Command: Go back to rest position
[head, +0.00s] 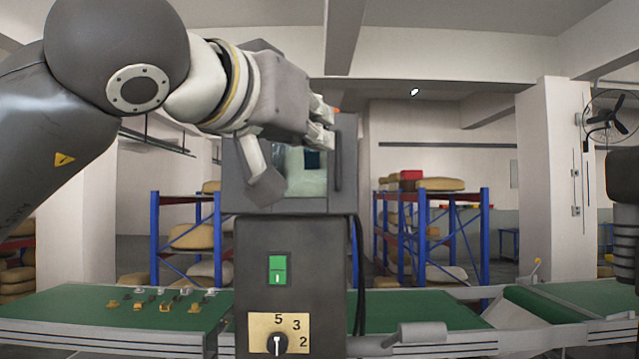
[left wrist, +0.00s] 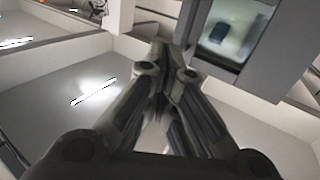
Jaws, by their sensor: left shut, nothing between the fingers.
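My left arm comes in from the upper left in the head view, and its gripper (head: 322,125) is in front of the upper part of the grey ultrasonic tank machine (head: 296,240). The gripper also shows in the left wrist view (left wrist: 163,50), where its fingers meet at the tips with nothing between them. The machine's window (head: 306,175) is partly hidden behind the gripper; it shows at the upper right of the left wrist view (left wrist: 232,30), with a dark object inside. A green switch (head: 278,269) and a numbered dial (head: 278,334) are on the front. My right gripper does not show.
A green conveyor (head: 70,303) runs behind the machine, with several small metal parts (head: 163,300) on its left part. Blue racks (head: 427,225) with sacks stand farther back. A white pillar (head: 545,180) and a wall fan (head: 606,115) are at the right.

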